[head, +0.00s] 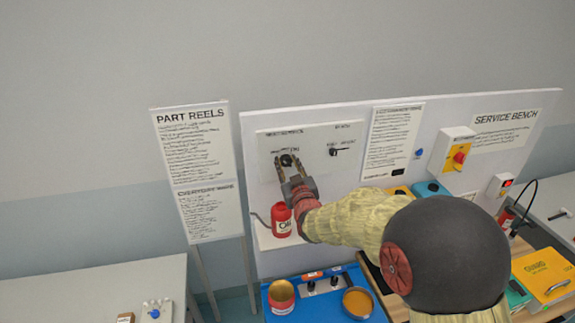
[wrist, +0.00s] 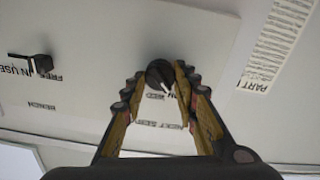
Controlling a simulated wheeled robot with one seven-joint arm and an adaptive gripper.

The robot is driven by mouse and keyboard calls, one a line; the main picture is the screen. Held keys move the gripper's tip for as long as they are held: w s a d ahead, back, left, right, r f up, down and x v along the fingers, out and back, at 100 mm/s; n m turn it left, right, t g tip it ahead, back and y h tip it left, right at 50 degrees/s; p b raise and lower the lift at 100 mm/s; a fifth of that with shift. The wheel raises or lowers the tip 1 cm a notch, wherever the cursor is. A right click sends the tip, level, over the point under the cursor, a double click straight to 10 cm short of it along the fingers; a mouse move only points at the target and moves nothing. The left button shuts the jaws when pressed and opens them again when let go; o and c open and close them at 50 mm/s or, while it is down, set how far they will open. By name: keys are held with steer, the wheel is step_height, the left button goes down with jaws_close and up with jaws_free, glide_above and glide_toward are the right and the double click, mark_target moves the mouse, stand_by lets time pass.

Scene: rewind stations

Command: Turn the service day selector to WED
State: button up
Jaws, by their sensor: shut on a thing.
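The service day selector (head: 287,160) is a round black knob on a pale panel at the left of the white backboard. In the wrist view the knob (wrist: 158,74) shows a white pointer line towards the lower right of the picture. My gripper (head: 288,163) has its fingers on either side of the knob. In the wrist view my gripper (wrist: 161,76) is shut on the knob between its fingertips. Small print around the knob is inverted in the wrist view and partly hidden by the fingers; I cannot tell which day the pointer marks.
A second black switch (head: 338,152) with a lever sits right of the selector; its labels show in the wrist view. A red container (head: 281,219) stands on the ledge below my gripper. A blue tray (head: 273,312) with tins is lower.

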steer(key=c, duration=0.3)
steer(key=shift+f+m+b, duration=0.15)
steer(key=shift+m+b, duration=0.15)
steer(key=shift+b, duration=0.6)
steer(key=m+b, duration=0.1)
steer(key=b, duration=0.1)
steer(key=shift+f+b, duration=0.15)
steer(key=shift+b, duration=0.15)
steer(key=m+b, duration=0.1)
steer(key=b, duration=0.1)
steer(key=shift+m+b, duration=0.3)
steer(key=shift+b, duration=0.1)
steer(key=m+b, duration=0.3)
steer(key=b, duration=0.3)
steer(key=shift+d+m, duration=0.15)
steer(key=shift+m, duration=0.25)
steer(key=shift+r+m+b, duration=0.2)
steer(key=shift+m+b, duration=0.6)
steer(key=shift+b, duration=0.2)
steer(key=o, duration=1.1)
steer(key=shift+r, duration=0.1)
